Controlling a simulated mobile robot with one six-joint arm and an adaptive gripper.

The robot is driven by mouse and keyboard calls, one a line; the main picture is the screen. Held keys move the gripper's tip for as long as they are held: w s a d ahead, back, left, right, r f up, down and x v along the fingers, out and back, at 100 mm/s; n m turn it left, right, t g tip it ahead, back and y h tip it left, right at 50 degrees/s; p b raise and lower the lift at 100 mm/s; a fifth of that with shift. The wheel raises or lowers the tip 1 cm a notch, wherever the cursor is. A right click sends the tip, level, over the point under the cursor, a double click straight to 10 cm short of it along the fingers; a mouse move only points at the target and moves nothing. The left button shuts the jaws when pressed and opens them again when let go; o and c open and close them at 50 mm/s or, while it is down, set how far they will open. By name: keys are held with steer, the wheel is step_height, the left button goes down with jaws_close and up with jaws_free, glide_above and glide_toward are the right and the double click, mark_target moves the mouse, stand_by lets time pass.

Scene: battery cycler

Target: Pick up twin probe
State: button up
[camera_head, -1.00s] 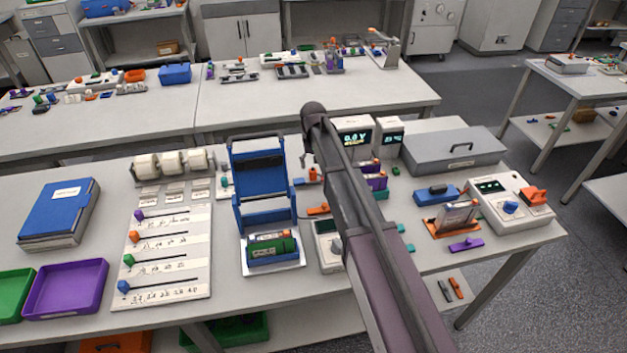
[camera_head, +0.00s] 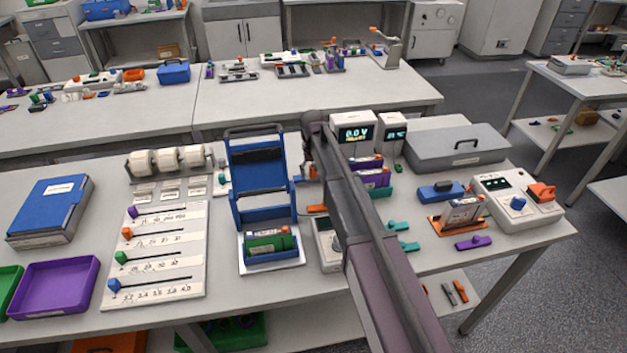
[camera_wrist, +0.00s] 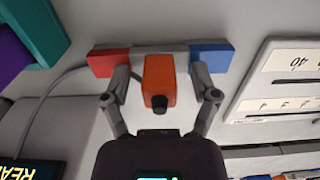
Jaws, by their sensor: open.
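The twin probe (camera_wrist: 160,85) shows in the wrist view as a grey bar with a red end block, a blue end block and an orange handle with a black knob between them. My gripper (camera_wrist: 160,74) is open, with one finger on each side of the orange handle and gaps left between. Its fingertips are close to the grey bar; whether they touch it I cannot tell. In the head view, a bit of orange (camera_head: 308,173) shows by the end of my arm, which hides most of the probe and gripper.
A blue stand (camera_head: 262,207) with a green cell is left of my arm. A meter reading 0.0 V (camera_head: 356,135) stands behind. A thin cable (camera_wrist: 58,78) runs left from the probe. A white slider board (camera_head: 157,255) lies further left.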

stand_by(0.6)
jaws_close()
